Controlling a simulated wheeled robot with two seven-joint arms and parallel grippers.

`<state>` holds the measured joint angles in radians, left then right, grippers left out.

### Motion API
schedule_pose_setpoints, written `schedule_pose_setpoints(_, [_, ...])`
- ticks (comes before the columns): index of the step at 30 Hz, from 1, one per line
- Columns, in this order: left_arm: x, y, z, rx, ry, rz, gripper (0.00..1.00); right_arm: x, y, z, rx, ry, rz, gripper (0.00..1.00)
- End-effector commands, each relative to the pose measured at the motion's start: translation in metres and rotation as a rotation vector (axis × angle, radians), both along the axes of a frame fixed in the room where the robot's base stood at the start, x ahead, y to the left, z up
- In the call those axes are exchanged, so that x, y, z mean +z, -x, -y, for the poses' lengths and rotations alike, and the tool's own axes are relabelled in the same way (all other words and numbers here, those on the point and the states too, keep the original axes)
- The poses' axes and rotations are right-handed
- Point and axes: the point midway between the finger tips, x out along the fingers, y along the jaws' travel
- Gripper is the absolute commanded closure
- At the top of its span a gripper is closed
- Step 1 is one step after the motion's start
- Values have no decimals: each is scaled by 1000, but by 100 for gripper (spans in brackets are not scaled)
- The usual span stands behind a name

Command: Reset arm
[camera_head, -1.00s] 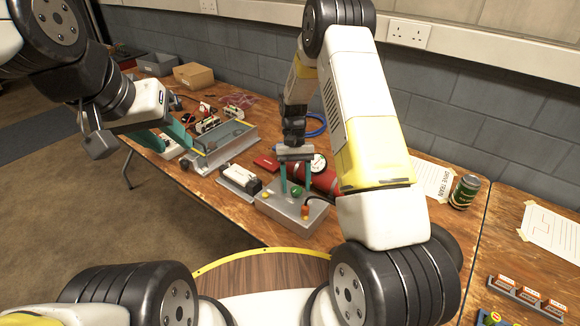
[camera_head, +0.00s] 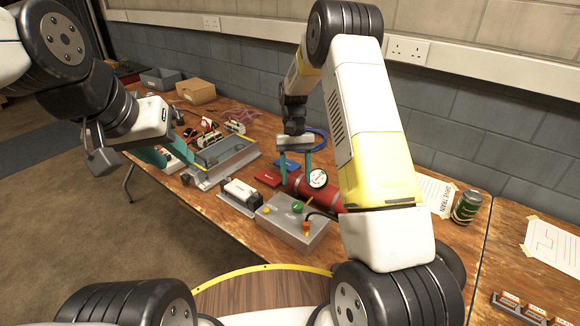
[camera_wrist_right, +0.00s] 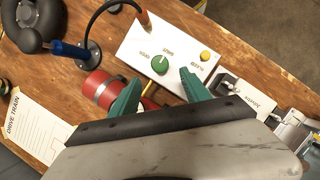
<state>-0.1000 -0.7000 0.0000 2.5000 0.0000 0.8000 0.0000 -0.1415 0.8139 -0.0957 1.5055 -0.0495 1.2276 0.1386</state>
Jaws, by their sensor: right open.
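My right gripper (camera_head: 295,172) is open and empty. Its teal fingers hang above the back of the grey control box (camera_head: 292,228), near the red cylinder with a round gauge (camera_head: 327,200). In the right wrist view the box's white top (camera_wrist_right: 165,55), with a green knob (camera_wrist_right: 159,65) and a yellow button (camera_wrist_right: 205,55), lies beyond the spread fingertips (camera_wrist_right: 158,85). My left gripper (camera_head: 164,156) is at the left, over the table's front edge. Its teal fingers look apart, with nothing seen between them; the arm partly hides them.
A charger-like white block (camera_head: 241,190) and a grey metal tray (camera_head: 222,162) stand left of the box. A green can (camera_head: 467,207) and a taped sheet (camera_head: 437,194) are at the right. Grey and brown bins (camera_head: 194,91) stand at the far left. The wall runs behind the table.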

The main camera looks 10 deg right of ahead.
Motion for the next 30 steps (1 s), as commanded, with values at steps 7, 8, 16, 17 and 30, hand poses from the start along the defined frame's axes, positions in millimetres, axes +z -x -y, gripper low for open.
schedule_pose_setpoints(7, [0,0,0,0,0,0,64,12,1,1,-2,-7,22,45])
schedule_pose_setpoints(8, [0,0,0,0,0,0,64,19,2,2,-3,-11,32,45])
schedule_pose_setpoints(16, [0,0,0,0,0,0,64,121,33,12,-7,-78,234,45])
schedule_pose_setpoints(17, [0,0,0,0,0,0,64,132,39,14,-7,-85,259,45])
schedule_pose_setpoints(30, [0,0,0,0,0,0,64,245,154,27,11,-166,638,45])
